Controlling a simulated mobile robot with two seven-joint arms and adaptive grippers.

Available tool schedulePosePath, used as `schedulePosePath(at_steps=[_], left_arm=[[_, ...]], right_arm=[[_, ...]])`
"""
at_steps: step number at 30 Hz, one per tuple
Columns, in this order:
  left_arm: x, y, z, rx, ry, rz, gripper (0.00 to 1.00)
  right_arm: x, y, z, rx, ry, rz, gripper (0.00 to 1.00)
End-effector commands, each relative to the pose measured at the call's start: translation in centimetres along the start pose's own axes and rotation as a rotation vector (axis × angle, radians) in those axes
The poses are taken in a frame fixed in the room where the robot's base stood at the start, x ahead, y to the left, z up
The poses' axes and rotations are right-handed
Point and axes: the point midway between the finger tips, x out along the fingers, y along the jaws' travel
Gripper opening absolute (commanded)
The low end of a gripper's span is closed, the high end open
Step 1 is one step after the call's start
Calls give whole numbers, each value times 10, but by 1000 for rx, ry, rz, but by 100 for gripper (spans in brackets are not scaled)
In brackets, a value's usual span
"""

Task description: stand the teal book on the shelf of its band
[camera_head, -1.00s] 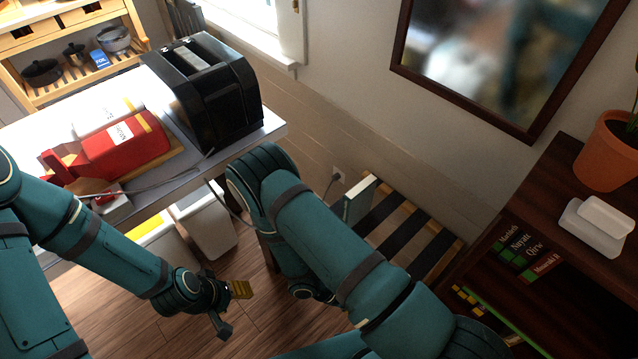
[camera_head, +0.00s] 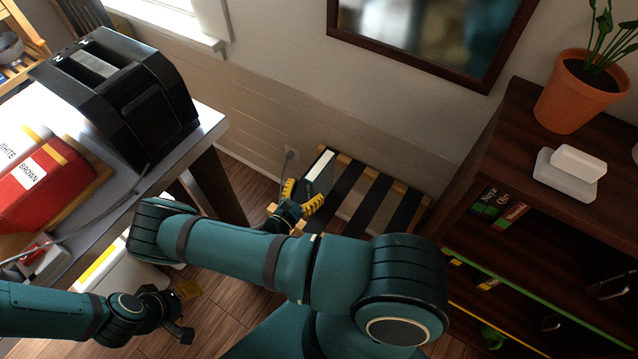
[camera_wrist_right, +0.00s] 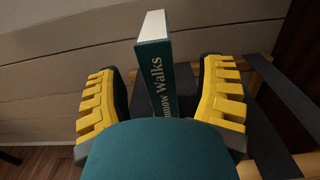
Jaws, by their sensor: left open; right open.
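The teal book (camera_head: 318,178) stands upright on a low slatted rack (camera_head: 375,205) against the wall. Its white page edge faces up, and its spine with "Walks" shows in the right wrist view (camera_wrist_right: 158,75). My right gripper (camera_head: 302,193) is open at the book. In the wrist view its yellow-padded fingers (camera_wrist_right: 165,100) stand on either side of the book, with gaps showing. My left gripper (camera_head: 185,312) is open and empty, low by the table at left. The dark wooden bookcase (camera_head: 465,205) stands at right, with several books inside and a green strip on a shelf edge.
A potted plant (camera_head: 570,95) and a white box-like object (camera_head: 570,175) stand on the bookcase top. A black toaster-like appliance (camera_head: 125,100) and a red bag (camera_head: 40,185) are on the table (camera_head: 205,125) at left. A framed mirror or picture (camera_head: 425,35) hangs above the rack.

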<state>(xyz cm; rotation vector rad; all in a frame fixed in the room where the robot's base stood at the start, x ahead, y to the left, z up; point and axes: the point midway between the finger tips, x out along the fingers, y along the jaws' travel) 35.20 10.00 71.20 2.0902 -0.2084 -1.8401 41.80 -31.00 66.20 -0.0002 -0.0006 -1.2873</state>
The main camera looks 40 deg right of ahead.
Motion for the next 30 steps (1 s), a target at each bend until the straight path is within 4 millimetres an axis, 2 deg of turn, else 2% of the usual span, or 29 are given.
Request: schedulePosePath(at_steps=[7,15,25,26,30], left_arm=[[3,-1,0,0,2,0,55],[11,-4,-1,1,5,0,55],[11,-4,-1,1,6,0,55],[11,-4,-1,1,6,0,55],[11,-4,-1,1,6,0,55]], right_arm=[[18,0,1,0,-1,-2,69],[54,1,2,-1,0,-3,69],[60,1,4,0,1,-2,69],[60,1,4,0,1,-2,63],[60,1,4,0,1,-2,14]])
